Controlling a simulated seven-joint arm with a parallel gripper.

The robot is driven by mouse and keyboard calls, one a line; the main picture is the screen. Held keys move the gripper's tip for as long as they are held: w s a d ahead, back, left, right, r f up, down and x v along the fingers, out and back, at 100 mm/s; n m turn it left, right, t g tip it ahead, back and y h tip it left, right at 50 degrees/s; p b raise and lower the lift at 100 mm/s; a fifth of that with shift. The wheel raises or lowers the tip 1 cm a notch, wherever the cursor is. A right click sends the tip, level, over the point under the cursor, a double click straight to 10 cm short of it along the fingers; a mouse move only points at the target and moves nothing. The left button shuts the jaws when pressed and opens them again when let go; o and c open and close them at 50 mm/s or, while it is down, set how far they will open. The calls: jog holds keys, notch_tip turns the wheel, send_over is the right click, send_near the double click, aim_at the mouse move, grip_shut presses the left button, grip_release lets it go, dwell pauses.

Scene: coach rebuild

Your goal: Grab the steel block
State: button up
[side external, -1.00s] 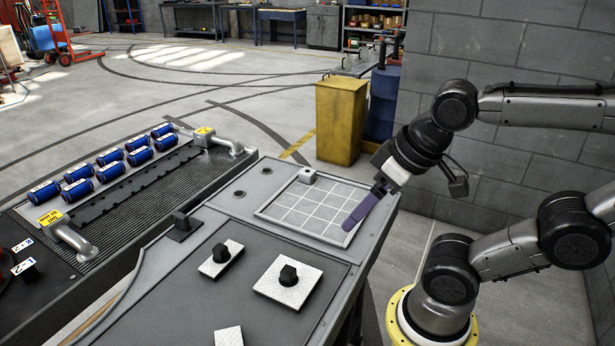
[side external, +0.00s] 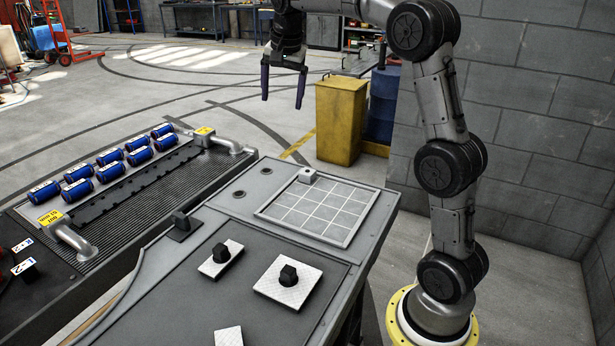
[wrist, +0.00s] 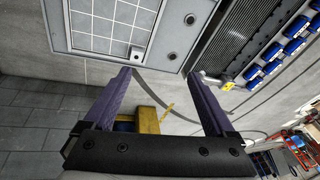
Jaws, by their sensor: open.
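A small light-grey steel block (side external: 307,175) with a dark round spot sits at the far left corner of the gridded tray (side external: 322,208) on the bench. The wrist view shows the block (wrist: 137,52) at the tray's corner, just beyond the left fingertip in the picture. My gripper (side external: 282,103) is open and empty, with its purple fingers pointing down. It hangs high, above and beyond the bench's far edge in the side view, apart from the block. Its two spread fingers also show in the wrist view (wrist: 160,73).
White plates with black knobs (side external: 288,285) (side external: 220,258) lie on the near bench mat. A radiator-like unit with several blue cylinders (side external: 110,157) stands at left. The tray's grid is clear.

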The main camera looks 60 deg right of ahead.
jog(key=w+d+f+m+g, duration=0.2)
jog(key=w+d+f, duration=0.1)
jog(key=d+f, duration=0.65)
send_near(307, 171)
jog(key=f, duration=0.1)
jog(key=d+f, duration=0.1)
jog(key=f, duration=0.1)
jog(key=shift+m+g+y, duration=0.3)
jog(key=shift+m+y, duration=0.1)
jog(key=shift+w+d+f, duration=0.1)
jog(key=shift+d+f, duration=0.05)
jog(key=shift+f, duration=1.2)
jog(key=shift+w+d+f, duration=0.1)
jog(key=shift+d+f, duration=0.05)
jog(key=shift+f, duration=1.2)
grip_shut()
jog(key=shift+r, duration=0.15)
